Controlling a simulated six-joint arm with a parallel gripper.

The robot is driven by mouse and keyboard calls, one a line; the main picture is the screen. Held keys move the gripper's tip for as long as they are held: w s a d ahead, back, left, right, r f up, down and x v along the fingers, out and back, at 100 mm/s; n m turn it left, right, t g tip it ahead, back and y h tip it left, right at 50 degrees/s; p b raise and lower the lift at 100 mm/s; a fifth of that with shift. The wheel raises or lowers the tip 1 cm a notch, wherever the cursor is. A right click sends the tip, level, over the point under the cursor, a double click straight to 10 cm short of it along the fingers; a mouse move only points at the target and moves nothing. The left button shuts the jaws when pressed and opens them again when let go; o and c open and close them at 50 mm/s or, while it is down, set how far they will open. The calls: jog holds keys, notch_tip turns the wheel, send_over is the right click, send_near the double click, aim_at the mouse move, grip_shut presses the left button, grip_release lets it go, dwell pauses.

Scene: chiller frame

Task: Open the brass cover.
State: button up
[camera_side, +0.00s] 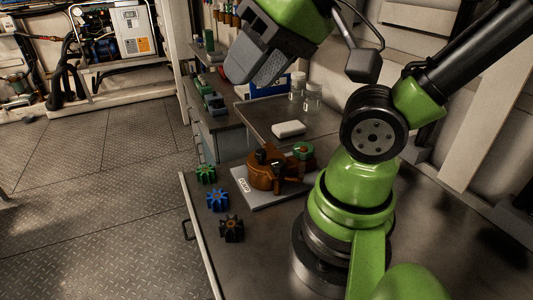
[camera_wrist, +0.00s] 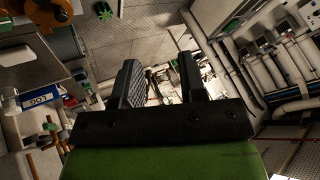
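The brass-coloured pump housing with its cover (camera_side: 264,172) sits on a light grey base plate (camera_side: 252,195) on the bench. Part of the brass housing (camera_wrist: 52,12) also shows at the upper left of the wrist view. From these views I cannot tell exactly how the cover sits. A green round part (camera_side: 303,150) is at the housing's right end. My gripper (camera_side: 245,72) is high above and apart from the housing, tilted. In the wrist view its two dark fingers (camera_wrist: 158,80) stand apart with nothing between them, so it is open.
Green (camera_side: 205,174), blue (camera_side: 217,199) and dark (camera_side: 231,228) gear-like impellers stand along the bench's left edge. A white block (camera_side: 288,129) and clear jars (camera_side: 313,98) are behind the housing. The bench front is mostly clear.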

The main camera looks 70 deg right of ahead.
jog(key=w+d+f+m+g+h, duration=0.2)
jog(key=w+d+f+m+g, duration=0.15)
jog(key=w+d+m, duration=0.2)
jog(key=m+g, duration=0.4)
jog(key=m, duration=0.4)
send_near(261, 151)
jog(key=shift+s, duration=0.15)
notch_tip(261, 151, down, 9)
jog(key=shift+a+f, duration=0.1)
jog(key=shift+f, duration=0.1)
grip_shut()
